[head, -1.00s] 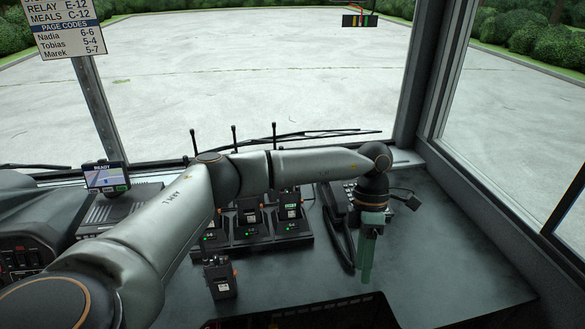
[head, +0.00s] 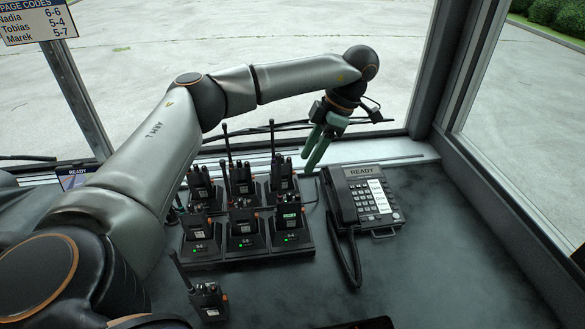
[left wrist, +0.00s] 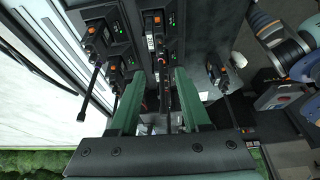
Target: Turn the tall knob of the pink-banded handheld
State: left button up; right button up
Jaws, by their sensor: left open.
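Several black handhelds sit in a charging rack (head: 236,258) on the desk, with knobs and aerials on top. One handheld (head: 243,222) stands in the front middle slot. Another handheld (head: 209,302) stands apart, in front of the rack. My left gripper (head: 309,160) is open and empty, pointing down near the back right of the rack, beside the phone. In the left wrist view its two green fingers (left wrist: 158,76) are spread, with handhelds seen between and beyond them. My right gripper is out of view.
A desk phone (head: 365,198) with a coiled cord stands right of the rack, close to the left gripper. The windscreen and its sill (head: 400,153) lie behind. The desk is clear at the right front.

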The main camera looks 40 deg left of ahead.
aim_at(290, 193)
pick_arm(q)
jog(key=p+x, duration=0.1)
jog(key=x, duration=0.9)
jog(key=shift+s+f+p, duration=0.1)
jog(key=shift+f+p, duration=0.2)
jog(key=shift+p, duration=0.1)
grip_shut()
